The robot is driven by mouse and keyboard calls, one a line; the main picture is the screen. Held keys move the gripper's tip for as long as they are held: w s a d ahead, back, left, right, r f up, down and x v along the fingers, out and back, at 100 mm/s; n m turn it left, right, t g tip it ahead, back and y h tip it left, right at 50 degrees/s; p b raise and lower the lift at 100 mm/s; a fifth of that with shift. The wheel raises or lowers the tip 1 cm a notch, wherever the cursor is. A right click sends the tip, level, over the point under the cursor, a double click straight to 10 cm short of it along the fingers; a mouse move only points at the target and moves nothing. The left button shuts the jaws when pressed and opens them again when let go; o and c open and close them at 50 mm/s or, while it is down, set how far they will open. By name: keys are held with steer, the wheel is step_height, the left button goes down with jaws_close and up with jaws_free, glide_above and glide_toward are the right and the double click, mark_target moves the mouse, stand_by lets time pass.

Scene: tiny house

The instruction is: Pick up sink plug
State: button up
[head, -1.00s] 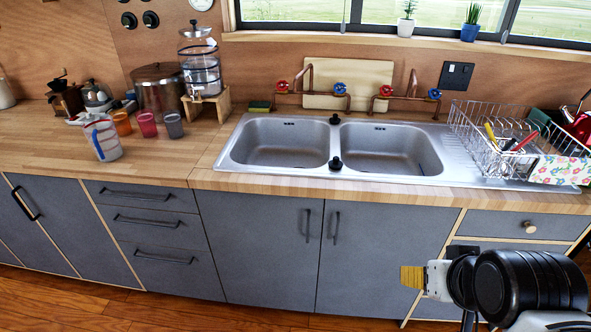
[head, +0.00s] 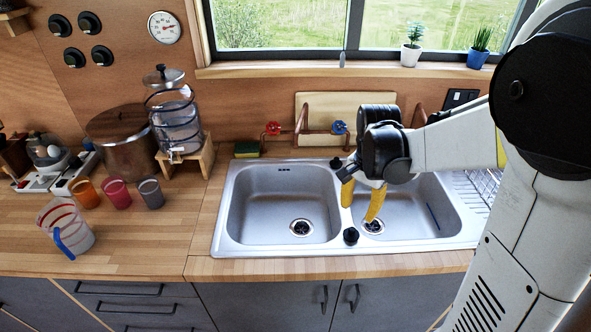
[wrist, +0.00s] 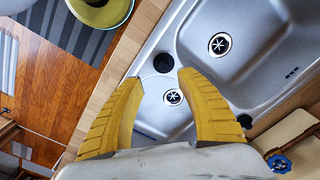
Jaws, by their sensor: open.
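A black sink plug (head: 351,236) sits on the front end of the steel divider between the two basins. It also shows in the wrist view (wrist: 163,62), just beyond the gap between my fingertips. A second black plug-like piece (head: 336,163) sits at the back end of the divider and shows in the wrist view (wrist: 245,121). My gripper (head: 359,208) is open and empty, its yellow fingers pointing down over the divider and right basin. In the wrist view my gripper (wrist: 160,81) has a wide gap, with the right basin's drain (wrist: 173,97) visible between the fingers.
The double sink (head: 228,225) has copper taps behind it. My arm hides much of the dish rack (head: 485,185) at right. A jug (head: 66,226) and several cups stand on the left counter. A grey striped rug (wrist: 60,30) lies on the floor.

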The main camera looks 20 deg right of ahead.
steer(key=b, duration=0.2)
glide_above(353, 229)
steer(key=f, duration=0.3)
steer(key=s+f, duration=0.1)
steer(key=f, duration=0.1)
steer(key=shift+a+f, duration=0.2)
steer(key=f, duration=0.2)
steer(key=f+b, duration=0.1)
steer(key=w+f+b, duration=0.1)
steer(key=f, duration=0.1)
steer(key=shift+d+f, duration=0.15)
steer(key=shift+f, duration=0.15)
steer(key=shift+c, duration=0.5)
steer(key=shift+r, duration=0.1)
jaws_close()
